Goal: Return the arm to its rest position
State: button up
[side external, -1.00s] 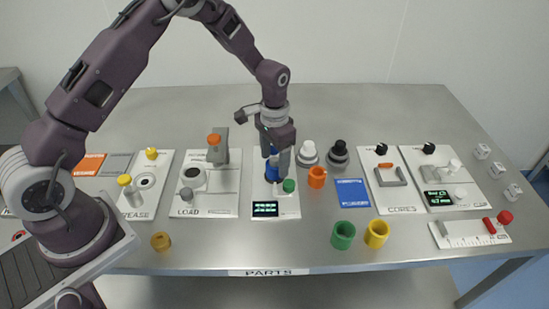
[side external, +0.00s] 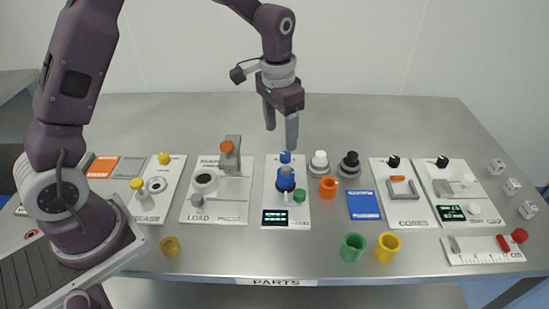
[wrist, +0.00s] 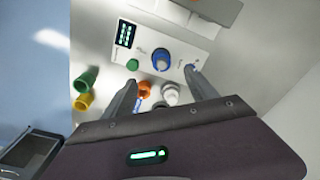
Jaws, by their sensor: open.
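My gripper (side external: 280,128) is raised above the back of the panel with the blue knobs, its fingers apart and nothing between them. In the wrist view my gripper (wrist: 158,88) also shows two spread fingers, with the table below. The blue-topped piece (side external: 286,180) stands on the white panel (side external: 270,205) below the gripper, clear of the fingers. It also shows in the wrist view as a blue round piece (wrist: 161,59). A smaller blue knob (side external: 285,157) sits behind it, and a green button (side external: 299,196) sits in front.
An orange ring (side external: 328,187), a white-topped knob (side external: 319,162) and a black knob (side external: 350,164) stand right of the panel. Green (side external: 353,247) and yellow (side external: 387,246) cups stand near the front edge. The grey holder with an orange cap (side external: 230,155) rises to the left.

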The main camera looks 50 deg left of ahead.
jog(key=s+r+t, duration=0.2)
jog(key=s+r, duration=0.7)
jog(key=r, duration=0.2)
jog(key=s+r+n+t, duration=0.2)
jog(key=s+r, duration=0.1)
jog(key=s, duration=1.5)
jog(key=shift+s+d+r+t, duration=0.15)
jog(key=shift+s+d+t, duration=0.1)
jog(key=shift+t, duration=0.15)
